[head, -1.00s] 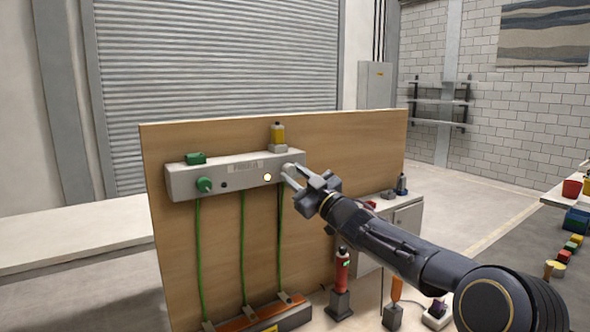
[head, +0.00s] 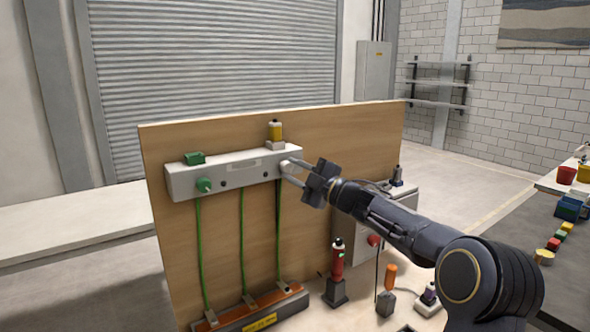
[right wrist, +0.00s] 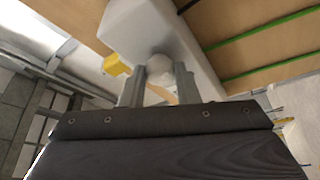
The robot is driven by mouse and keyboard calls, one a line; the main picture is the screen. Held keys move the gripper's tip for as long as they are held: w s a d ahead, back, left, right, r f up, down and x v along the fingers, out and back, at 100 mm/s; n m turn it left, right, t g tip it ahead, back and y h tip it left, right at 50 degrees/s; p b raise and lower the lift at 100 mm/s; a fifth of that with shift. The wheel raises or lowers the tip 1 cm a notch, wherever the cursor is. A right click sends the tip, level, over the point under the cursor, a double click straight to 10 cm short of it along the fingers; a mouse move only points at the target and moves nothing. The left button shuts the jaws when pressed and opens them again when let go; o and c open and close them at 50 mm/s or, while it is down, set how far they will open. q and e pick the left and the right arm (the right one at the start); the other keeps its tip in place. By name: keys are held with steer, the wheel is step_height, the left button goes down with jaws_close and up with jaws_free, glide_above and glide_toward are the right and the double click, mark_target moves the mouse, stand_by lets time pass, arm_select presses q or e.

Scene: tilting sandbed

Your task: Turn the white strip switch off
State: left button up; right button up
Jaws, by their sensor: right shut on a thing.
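A long white-grey box (head: 235,171) is fixed near the top of the wooden board. It has a green round knob (head: 204,185) at its left and small dark round spots on its front. At its right end is a white round knob (right wrist: 160,66), seen between my fingers in the right wrist view. My right gripper (head: 286,168) is shut on this white knob, reaching in from the right. No lit lamp shows on the box. My left gripper is not in view.
The upright wooden board (head: 310,125) stands on a bench. Green cables run down from the box to a lower orange-topped strip (head: 250,313). A red tool (head: 337,265), an orange-handled tool (head: 389,279) and a grey box with a red knob (head: 374,240) stand right of it.

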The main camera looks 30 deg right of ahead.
stand_by(0.4)
steer(key=o, duration=1)
steer(key=shift+c, duration=0.2)
steer(key=shift+s, duration=0.1)
steer(key=b+v, duration=0.2)
steer(key=v, duration=0.5)
steer(key=shift+s+b, duration=0.3)
steer(key=shift+b, duration=0.05)
steer(key=shift+d+f, duration=0.1)
steer(key=shift+d, duration=0.05)
